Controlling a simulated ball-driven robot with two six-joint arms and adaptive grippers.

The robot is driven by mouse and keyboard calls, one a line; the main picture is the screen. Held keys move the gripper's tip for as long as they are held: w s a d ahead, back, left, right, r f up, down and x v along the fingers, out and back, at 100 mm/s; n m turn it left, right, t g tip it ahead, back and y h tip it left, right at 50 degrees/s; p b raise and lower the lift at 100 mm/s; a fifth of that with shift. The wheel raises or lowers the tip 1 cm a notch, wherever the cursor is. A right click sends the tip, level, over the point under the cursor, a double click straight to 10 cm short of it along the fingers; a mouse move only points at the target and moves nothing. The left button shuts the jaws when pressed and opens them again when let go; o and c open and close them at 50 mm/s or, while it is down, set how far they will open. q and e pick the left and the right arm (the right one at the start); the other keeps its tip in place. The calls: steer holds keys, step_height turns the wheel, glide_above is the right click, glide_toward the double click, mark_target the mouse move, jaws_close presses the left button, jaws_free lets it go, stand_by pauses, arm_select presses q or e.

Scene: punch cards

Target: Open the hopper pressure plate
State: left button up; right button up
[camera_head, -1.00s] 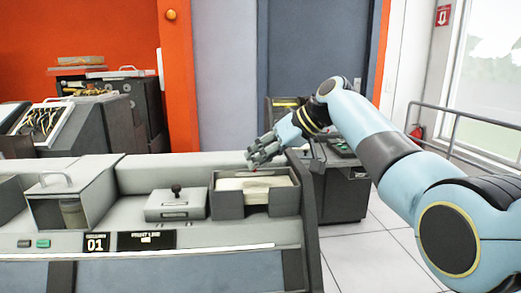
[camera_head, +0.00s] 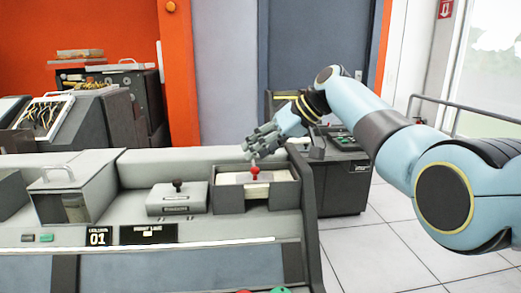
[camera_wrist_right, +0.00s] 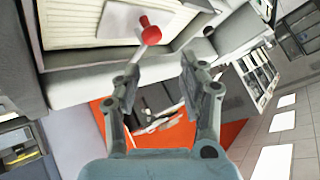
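The hopper (camera_head: 228,202) is a dark grey open box at the right end of the machine top, with a pale plate or cards inside. A red knob (camera_head: 255,171) stands on a short stem at the hopper. My right gripper (camera_head: 256,151) is just above and behind the knob. In the right wrist view, the red knob (camera_wrist_right: 151,33) is beyond the fingertips of my right gripper (camera_wrist_right: 158,72), nearer the left finger. The fingers are spread, with nothing between them. The pale ribbed interior of the hopper shows at the top left there. My left gripper is out of view.
A grey block with a black knob (camera_head: 177,186) sits left of the hopper. A box with a handle (camera_head: 75,185) stands further left. A dark console (camera_head: 343,185) stands behind on the right. Tiled floor (camera_head: 375,245) lies open to the right.

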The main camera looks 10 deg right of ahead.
steer(key=v, duration=1.2)
steer(key=shift+s+f, duration=0.1)
